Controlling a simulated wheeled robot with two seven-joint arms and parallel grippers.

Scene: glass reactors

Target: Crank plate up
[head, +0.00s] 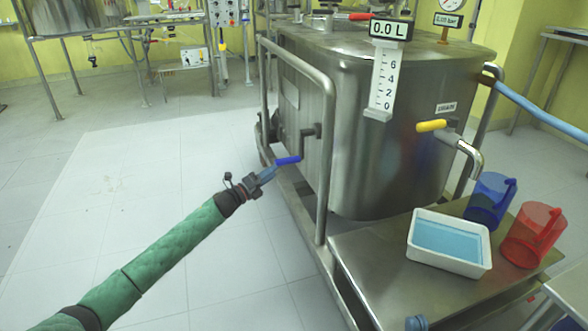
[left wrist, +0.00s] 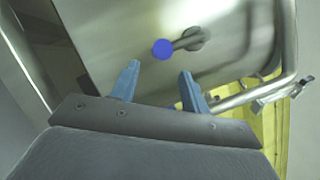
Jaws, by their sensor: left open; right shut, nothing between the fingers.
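The crank (head: 308,143) is a bent metal arm on the left side of the steel tank (head: 385,160), with a blue handle (head: 288,160) pointing left toward my gripper. My left gripper (head: 268,174) is open, with its fingertips just short of the handle's free end. In the left wrist view, the handle (left wrist: 162,49) shows as a blue disc ahead of the two fingers (left wrist: 160,72), roughly between them but beyond the tips. I cannot make out a plate; the inside of the tank is hidden.
A metal rail (head: 328,130) stands upright close beside the crank. A white scale (head: 382,85) and a 0.0 L display (head: 389,29) are on the tank. A side table (head: 372,283) holds a tray (head: 424,266) of blue liquid, a blue jug (head: 489,199) and a red jug (head: 532,236).

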